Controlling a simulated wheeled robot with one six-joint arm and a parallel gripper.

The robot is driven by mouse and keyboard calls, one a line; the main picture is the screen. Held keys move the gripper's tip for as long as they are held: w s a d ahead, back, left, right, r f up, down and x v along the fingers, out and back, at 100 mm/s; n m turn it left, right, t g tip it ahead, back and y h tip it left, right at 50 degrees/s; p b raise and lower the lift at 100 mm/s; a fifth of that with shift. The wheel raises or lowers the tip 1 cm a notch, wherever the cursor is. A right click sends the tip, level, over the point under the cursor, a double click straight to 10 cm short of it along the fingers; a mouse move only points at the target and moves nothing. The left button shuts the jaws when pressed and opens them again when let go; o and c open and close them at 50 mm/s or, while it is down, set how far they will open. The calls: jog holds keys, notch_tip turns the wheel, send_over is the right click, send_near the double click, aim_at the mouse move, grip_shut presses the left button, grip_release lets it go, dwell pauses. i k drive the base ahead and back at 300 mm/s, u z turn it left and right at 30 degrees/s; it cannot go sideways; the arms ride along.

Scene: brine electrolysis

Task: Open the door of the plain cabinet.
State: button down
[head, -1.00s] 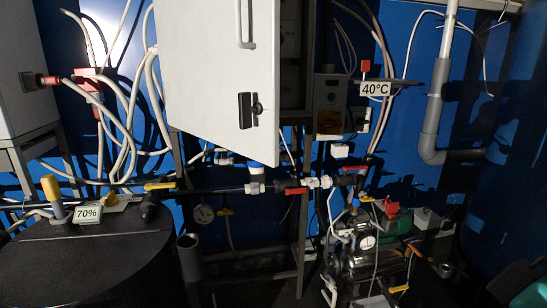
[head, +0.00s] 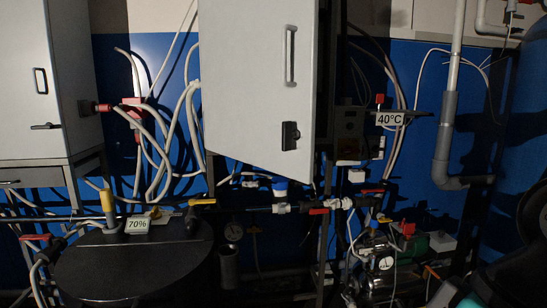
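Two pale grey cabinets are in view, and I cannot tell which one is the plain cabinet. The middle cabinet's door (head: 245,90) has a long upright handle (head: 290,56) and a black latch (head: 290,136) near its right edge. Its lower edge slopes down to the right, so the door seems to stand swung out from the left; the inside is dark. The left cabinet (head: 20,90) has a small dark handle (head: 40,81) and a lever latch (head: 45,126); its door looks shut. My gripper is not in view.
A dark round tank (head: 135,265) with a 70% label (head: 137,224) stands at the lower left. Pipes with valves cross below the middle cabinet. A 40°C label (head: 390,119), a grey pipe (head: 446,140) and a pump (head: 382,265) are to the right. Dark shapes fill the lower right corner.

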aim_at(258, 63)
jog(key=u, duration=0.2)
jog(key=i, duration=1.35)
jog(key=z, duration=0.85)
